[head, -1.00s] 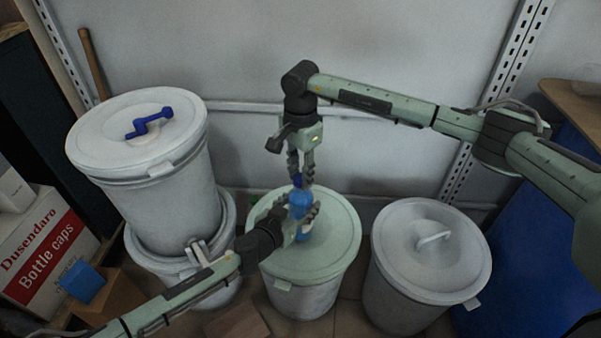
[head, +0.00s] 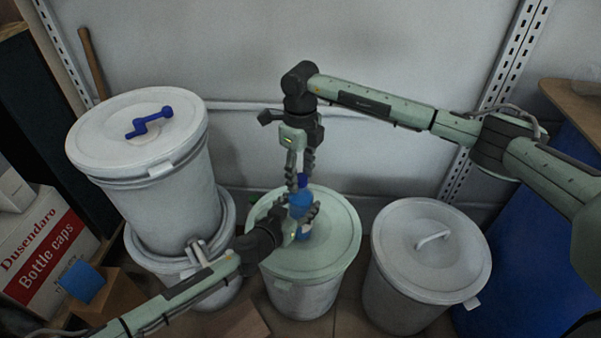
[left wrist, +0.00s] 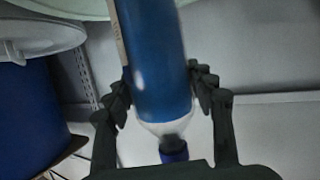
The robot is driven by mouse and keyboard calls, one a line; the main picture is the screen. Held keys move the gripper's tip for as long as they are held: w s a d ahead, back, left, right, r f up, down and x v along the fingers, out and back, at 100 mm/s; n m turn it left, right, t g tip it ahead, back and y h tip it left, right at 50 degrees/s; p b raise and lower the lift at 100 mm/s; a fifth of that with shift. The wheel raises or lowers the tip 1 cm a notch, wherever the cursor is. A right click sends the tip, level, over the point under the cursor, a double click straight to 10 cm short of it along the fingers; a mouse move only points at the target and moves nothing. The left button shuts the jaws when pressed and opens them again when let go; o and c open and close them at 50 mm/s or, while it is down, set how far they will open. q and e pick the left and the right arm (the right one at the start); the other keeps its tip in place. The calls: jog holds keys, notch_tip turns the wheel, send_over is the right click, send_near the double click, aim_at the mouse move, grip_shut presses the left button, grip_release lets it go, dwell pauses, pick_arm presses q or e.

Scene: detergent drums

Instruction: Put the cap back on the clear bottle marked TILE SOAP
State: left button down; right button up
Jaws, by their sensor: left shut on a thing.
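A bottle full of blue liquid (head: 300,202) stands over the middle drum's pale green lid; it fills the left wrist view (left wrist: 158,70), its label unreadable. My left gripper (head: 306,217) is shut around the bottle, its fingers also on both sides in the left wrist view (left wrist: 160,95). The blue cap (head: 302,180) is at the bottle's top, also by the neck in the left wrist view (left wrist: 173,152). Whether it is seated cannot be told. My right gripper (head: 301,180) points down with its fingertips at either side of the cap; whether they grip it is unclear.
The green-lidded drum (head: 340,240) stands between stacked white drums (head: 160,205) with a blue handle at left and a white drum (head: 430,262) at right. A bottle caps box (head: 40,245) and blue sponge-like block (head: 82,281) are at left. A wall is behind.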

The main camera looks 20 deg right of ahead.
jog(key=shift+o, duration=0.4)
jog(key=shift+r, duration=0.1)
notch_tip(320, 180, up, 12)
dwell(0.3)
pick_arm(q)
jog(key=shift+c, duration=2.4)
grip_release()
jog(key=v, duration=1.2)
